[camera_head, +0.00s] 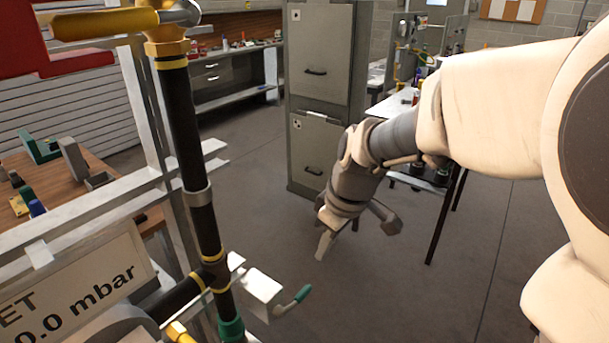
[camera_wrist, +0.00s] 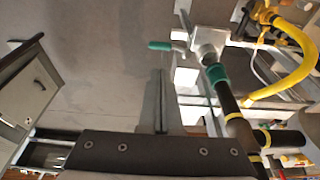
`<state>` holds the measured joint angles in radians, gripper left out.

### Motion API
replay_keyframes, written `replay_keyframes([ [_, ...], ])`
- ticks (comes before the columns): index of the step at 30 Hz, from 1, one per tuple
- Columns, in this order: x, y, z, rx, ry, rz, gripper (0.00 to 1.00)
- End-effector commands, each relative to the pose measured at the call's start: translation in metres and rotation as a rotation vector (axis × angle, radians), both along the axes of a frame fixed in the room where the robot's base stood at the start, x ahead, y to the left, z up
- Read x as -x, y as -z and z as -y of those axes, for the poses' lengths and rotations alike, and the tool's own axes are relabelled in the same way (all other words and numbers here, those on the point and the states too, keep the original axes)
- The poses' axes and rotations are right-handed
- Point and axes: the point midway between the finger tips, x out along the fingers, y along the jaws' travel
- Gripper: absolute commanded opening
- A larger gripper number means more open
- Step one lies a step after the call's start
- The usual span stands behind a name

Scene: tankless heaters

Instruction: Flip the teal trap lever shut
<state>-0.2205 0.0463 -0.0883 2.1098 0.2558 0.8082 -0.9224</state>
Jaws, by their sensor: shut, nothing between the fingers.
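The teal lever (camera_head: 300,295) sticks out to the right from a pale metal valve body (camera_head: 260,288) low on the pipework. In the wrist view the teal lever (camera_wrist: 161,45) lies near the top middle and points left from the valve body (camera_wrist: 208,40). My gripper (camera_head: 325,246) hangs above and right of the lever in the head view. In the wrist view my gripper (camera_wrist: 161,74) has its fingers together, with nothing held. Its tips appear just below the lever in that picture, apart from it.
A black vertical pipe (camera_head: 190,150) with yellow bands stands at left, with a teal collar (camera_head: 231,328) at its foot. A yellow hose (camera_wrist: 290,78) is at right in the wrist view. A grey filing cabinet (camera_head: 318,100) stands behind my gripper. Open floor lies between.

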Motion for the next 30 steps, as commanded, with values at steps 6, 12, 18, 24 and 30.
replay_keyframes([
  [6, -0.002, 0.005, -0.002, 0.000, -0.015, -0.003, 0.00],
  [12, -0.002, 0.004, -0.002, 0.000, -0.015, -0.003, 0.00],
  [18, -0.003, 0.014, -0.004, 0.001, -0.016, -0.006, 0.00],
  [24, -0.008, 0.049, -0.011, 0.002, -0.016, -0.008, 0.00],
  [30, -0.015, 0.091, -0.020, 0.002, -0.016, -0.008, 0.00],
])
